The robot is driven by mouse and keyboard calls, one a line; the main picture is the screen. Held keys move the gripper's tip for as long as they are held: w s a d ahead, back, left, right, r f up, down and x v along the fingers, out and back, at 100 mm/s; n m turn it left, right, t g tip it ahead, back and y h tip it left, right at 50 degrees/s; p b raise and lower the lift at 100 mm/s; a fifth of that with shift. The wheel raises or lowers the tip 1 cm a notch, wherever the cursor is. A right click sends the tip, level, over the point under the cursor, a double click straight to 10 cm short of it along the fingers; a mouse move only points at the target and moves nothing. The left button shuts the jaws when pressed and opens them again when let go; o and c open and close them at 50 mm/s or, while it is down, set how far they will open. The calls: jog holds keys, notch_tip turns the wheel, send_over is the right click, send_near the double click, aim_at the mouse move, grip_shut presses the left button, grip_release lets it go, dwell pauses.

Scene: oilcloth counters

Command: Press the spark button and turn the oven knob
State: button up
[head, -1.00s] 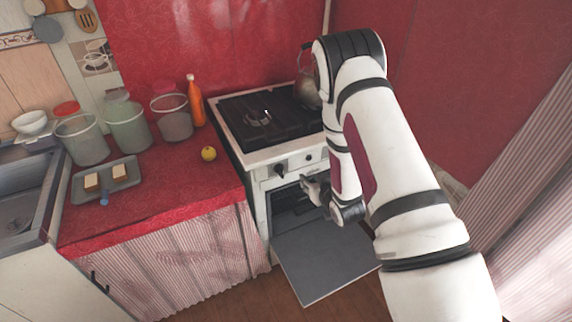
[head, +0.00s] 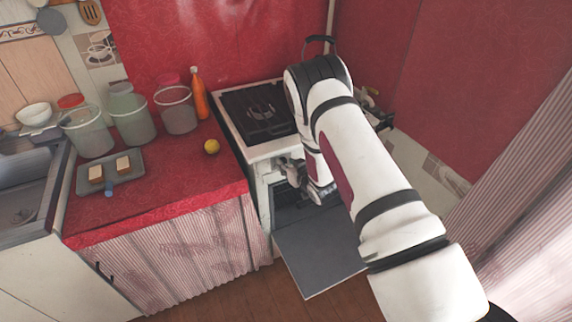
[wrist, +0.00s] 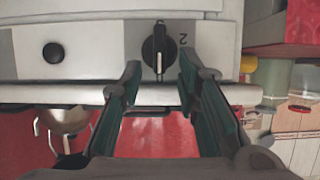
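The oven knob (wrist: 159,50) is black with a pale pointer line and sits on the stove's front panel, beside an upside-down "2". A round black button (wrist: 53,53), which looks like the spark button, is on the same panel to the left in the wrist view. My gripper (wrist: 159,66) is open, its two fingers apart with their tips just at either side of the knob; contact cannot be told. In the head view my gripper (head: 292,172) is at the stove (head: 273,146) front, and it and my arm hide the knob and button.
The oven door (head: 318,252) hangs open below my gripper. A red-covered counter (head: 180,185) to the left holds a tray (head: 125,178), buckets, an orange bottle (head: 199,95) and a yellow fruit (head: 211,146). A kettle (wrist: 65,121) shows in the wrist view.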

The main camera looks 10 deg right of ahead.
jog(key=shift+w+a+f, duration=0.1)
jog(key=shift+w+f, duration=0.15)
jog(key=shift+w, duration=0.45)
grip_shut()
